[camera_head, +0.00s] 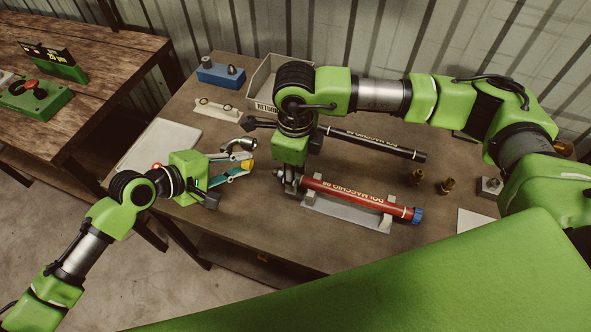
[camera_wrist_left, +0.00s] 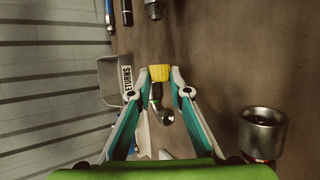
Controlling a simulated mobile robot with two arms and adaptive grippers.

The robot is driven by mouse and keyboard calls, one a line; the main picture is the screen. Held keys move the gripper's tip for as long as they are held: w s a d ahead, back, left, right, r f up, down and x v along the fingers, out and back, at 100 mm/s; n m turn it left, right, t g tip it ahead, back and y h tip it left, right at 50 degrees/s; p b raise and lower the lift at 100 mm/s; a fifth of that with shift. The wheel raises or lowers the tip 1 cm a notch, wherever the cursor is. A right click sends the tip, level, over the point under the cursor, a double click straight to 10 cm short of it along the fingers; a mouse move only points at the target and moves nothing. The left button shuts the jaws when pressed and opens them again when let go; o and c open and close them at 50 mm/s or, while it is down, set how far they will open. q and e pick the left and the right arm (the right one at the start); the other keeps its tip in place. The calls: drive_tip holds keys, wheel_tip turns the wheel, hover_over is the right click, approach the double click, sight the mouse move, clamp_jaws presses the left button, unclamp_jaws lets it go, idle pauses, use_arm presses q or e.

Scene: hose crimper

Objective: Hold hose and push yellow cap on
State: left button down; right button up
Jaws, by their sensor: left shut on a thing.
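The yellow cap (camera_head: 248,166) is between the fingertips of my left gripper (camera_head: 240,172), above the table's left part. In the left wrist view the cap (camera_wrist_left: 160,74) sits between both fingertips of that gripper (camera_wrist_left: 160,78). The red hose (camera_head: 352,194) lies on a grey cradle (camera_head: 345,214), with a blue cap (camera_head: 416,215) on its right end. My right gripper (camera_head: 290,182) is at the hose's left end, pointing down. Its fingers partly hide that end, and I cannot tell whether they grip it. The yellow cap is well apart from the hose.
A black hose (camera_head: 375,143) lies behind the red one. A curved metal fitting (camera_head: 238,144) is close beside the yellow cap. A returns bin (camera_head: 262,84) and blue block (camera_head: 220,73) stand at the back. Brass fittings (camera_head: 446,185) stand at right. The front left tabletop is clear.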

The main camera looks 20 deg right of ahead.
clamp_jaws()
unclamp_jaws()
drive_tip(key=shift+r, duration=0.1)
wheel_tip(320, 180, up, 12)
idle(0.3)
drive_tip(key=shift+o, duration=0.4)
